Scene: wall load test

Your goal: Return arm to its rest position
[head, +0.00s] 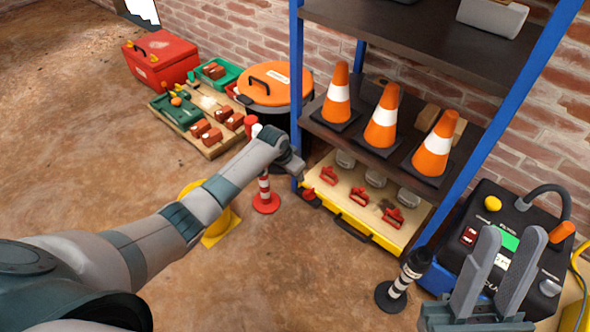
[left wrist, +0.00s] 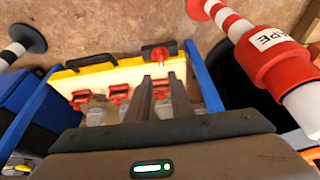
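My left arm (head: 190,210) reaches in from the left toward the blue-framed shelf. Its wrist (head: 270,150) is in front of the shelf's lower left corner, and its fingers are mostly hidden in the head view. In the left wrist view the two fingers of my left gripper (left wrist: 160,82) stand a little apart with nothing between them.
A yellow-edged tray (head: 345,222) holds red clamps and weights below several orange cones (head: 338,98). A red-and-white post (head: 265,195) stands close to my left wrist. A black-and-white post (head: 397,288) and black machine (head: 478,212) are at right.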

